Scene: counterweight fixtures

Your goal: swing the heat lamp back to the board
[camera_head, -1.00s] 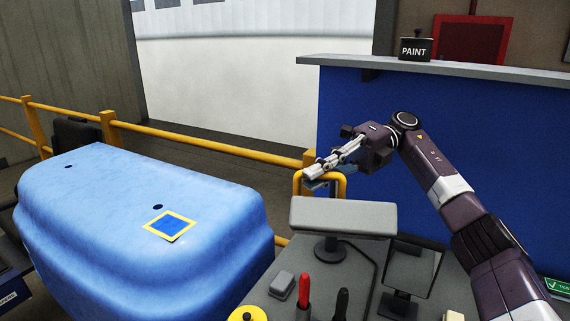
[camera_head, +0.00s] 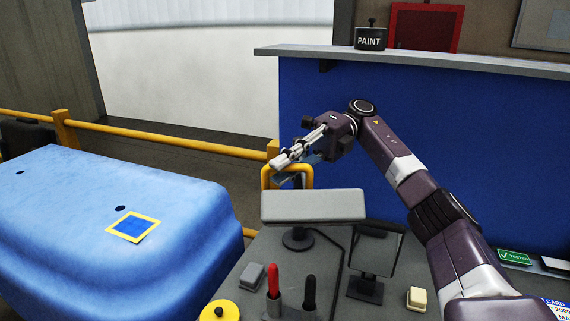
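A grey box-shaped head (camera_head: 313,206) on a short dark stand, which looks like the heat lamp, stands at the back of the grey bench. A yellow loop (camera_head: 307,170) rises just behind it; I cannot tell whether it belongs to the lamp or the railing. My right gripper (camera_head: 279,163) reaches left above the lamp head, its fingertips over the yellow loop. Whether its fingers touch the loop or are closed is unclear. A blue moulded piece (camera_head: 80,215) with a yellow-bordered square lies at left; I cannot tell which thing is the board. My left gripper is out of view.
A red-handled tool (camera_head: 273,280), a black-handled tool (camera_head: 310,291), a small mirror-like panel (camera_head: 376,250) and a yellow disc (camera_head: 220,311) crowd the bench front. A yellow railing (camera_head: 170,140) runs behind. A blue partition (camera_head: 480,130) carries a shelf with a paint tin (camera_head: 371,38).

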